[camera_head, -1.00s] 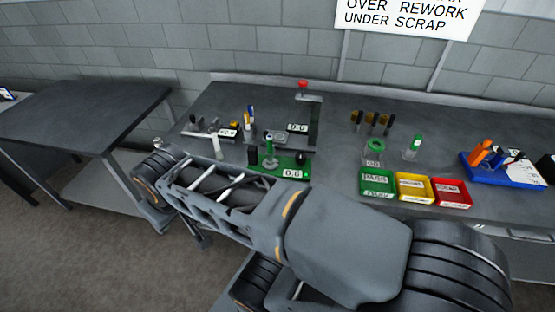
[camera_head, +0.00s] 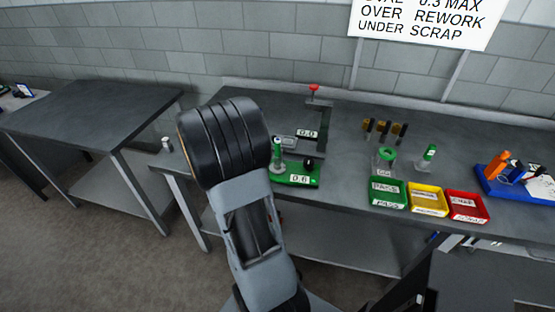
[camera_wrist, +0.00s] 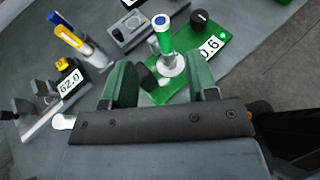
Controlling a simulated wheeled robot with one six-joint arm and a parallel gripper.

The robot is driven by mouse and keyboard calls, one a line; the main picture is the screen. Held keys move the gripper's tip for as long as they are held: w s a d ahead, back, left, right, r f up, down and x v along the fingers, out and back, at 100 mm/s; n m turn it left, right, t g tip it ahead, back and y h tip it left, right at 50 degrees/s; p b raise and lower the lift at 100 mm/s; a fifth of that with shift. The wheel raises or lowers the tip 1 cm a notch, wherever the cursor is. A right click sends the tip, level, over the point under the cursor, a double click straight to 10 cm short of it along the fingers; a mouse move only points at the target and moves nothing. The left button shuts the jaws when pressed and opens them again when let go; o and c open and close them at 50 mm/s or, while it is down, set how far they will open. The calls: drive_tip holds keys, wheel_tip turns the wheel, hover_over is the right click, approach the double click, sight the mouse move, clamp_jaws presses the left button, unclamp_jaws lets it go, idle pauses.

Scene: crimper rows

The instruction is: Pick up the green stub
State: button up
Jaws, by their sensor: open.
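A green stub (camera_wrist: 164,40) with a pale top stands upright in a silver holder on the green base (camera_wrist: 220,42) of a gauge reading 0.6. It also shows in the head view (camera_head: 276,148), just right of my arm. Another upright green-topped piece (camera_head: 430,152) stands farther right on the bench. My gripper (camera_wrist: 160,62) is open, with its two green fingers apart and nothing held between them. In the wrist view the stub stands between and just beyond the fingertips. In the head view my gripper is hidden behind my arm.
A second gauge reading 62.0 (camera_wrist: 70,82) and blue and yellow pens (camera_wrist: 75,38) stand left in the wrist view. Green (camera_head: 388,203), yellow (camera_head: 426,212) and red (camera_head: 466,217) trays line the bench front. A blue tray (camera_head: 510,191) lies at right.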

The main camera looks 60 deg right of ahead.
sight(278, 154)
drive_tip(key=p+x, duration=0.2)
drive_tip(key=x, duration=1)
drive_tip(key=shift+c, duration=0.3)
clamp_jaws()
